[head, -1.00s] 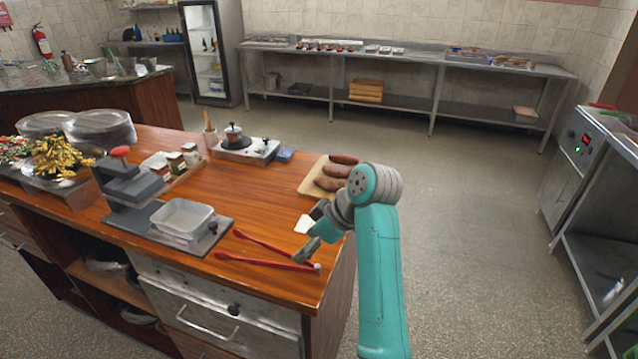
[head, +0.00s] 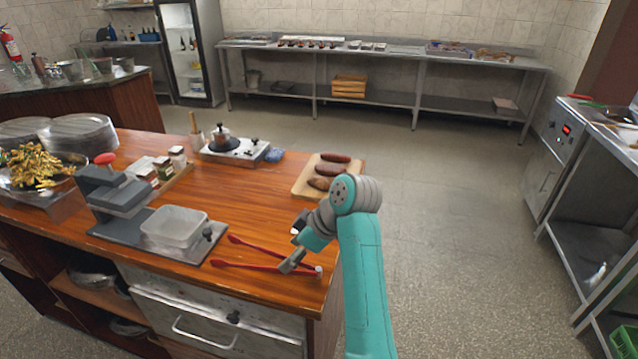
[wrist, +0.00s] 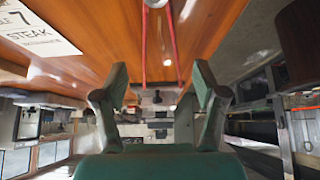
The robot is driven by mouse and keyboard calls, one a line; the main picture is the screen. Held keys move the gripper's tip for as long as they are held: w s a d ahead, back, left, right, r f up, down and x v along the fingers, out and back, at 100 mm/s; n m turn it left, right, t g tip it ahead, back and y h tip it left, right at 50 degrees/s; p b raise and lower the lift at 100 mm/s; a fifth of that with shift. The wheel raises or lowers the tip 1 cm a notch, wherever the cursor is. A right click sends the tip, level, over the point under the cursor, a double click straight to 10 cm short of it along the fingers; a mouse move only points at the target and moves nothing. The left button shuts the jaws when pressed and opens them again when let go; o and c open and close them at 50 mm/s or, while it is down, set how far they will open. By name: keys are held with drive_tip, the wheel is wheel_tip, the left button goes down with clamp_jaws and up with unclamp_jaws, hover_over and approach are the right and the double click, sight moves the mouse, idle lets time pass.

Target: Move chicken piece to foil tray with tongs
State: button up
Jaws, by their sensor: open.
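Red tongs (head: 262,266) lie on the wooden counter near its front right corner, with two long arms meeting at a pale end. My gripper (head: 288,264) is open and empty, over or beside the tongs near that end; the exact gap is unclear. In the wrist view the tongs (wrist: 146,50) show beyond my open fingers (wrist: 160,88). A pale rectangular tray (head: 174,228), perhaps the foil tray, sits on a dark grey base to the left. Several brown food pieces (head: 326,169) lie on a wooden board; I cannot tell whether one is chicken.
A dark press-like device (head: 115,190) stands behind the tray. A small stove with a pot (head: 222,138) is farther back. A card reading "7 STEAK" (wrist: 35,30) lies on the counter. The counter between board and tongs is mostly clear.

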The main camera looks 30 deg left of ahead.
sight(265, 267)
drive_tip(key=shift+s+a+f, duration=0.1)
drive_tip(key=shift+a+f, duration=0.25)
drive_tip(key=shift+f, duration=0.1)
drive_tip(key=shift+x, duration=1.7)
drive_tip(key=c, duration=0.7)
drive_tip(key=shift+r, duration=0.1)
